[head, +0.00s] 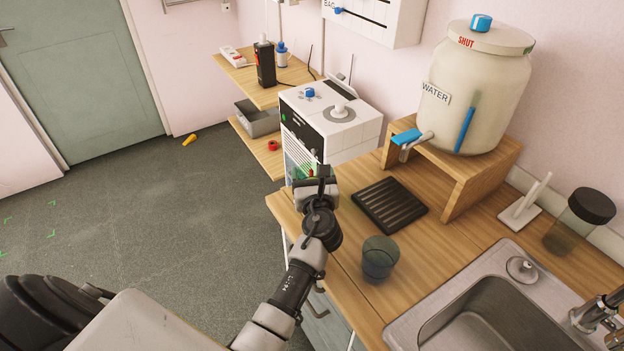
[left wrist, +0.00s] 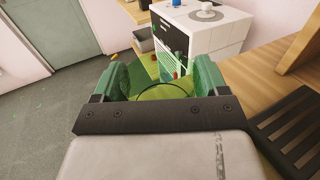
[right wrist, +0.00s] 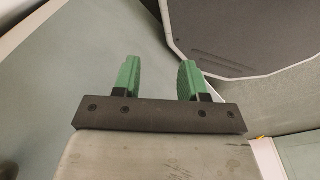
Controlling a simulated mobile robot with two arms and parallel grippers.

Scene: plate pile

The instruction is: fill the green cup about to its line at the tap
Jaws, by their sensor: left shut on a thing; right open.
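My left gripper (head: 318,178) is shut on the green cup, over the counter's left end in the head view. The see-through green cup (left wrist: 165,91) sits between the fingers in the left wrist view; in the head view my gripper mostly hides it. I cannot make out its line or any water in it. The tap (head: 416,146) with a blue lever (head: 405,136) sticks out from the cream water tank (head: 475,90), to the right of my left gripper and apart from it. My right gripper (right wrist: 160,80) is open and empty.
A black slatted drip tray (head: 389,204) lies below the tap. A dark see-through cup (head: 379,260) stands on the counter in front of it. A wooden stand (head: 455,180) carries the tank. A white machine (head: 350,135) stands behind my left gripper; a sink (head: 490,315) is at right.

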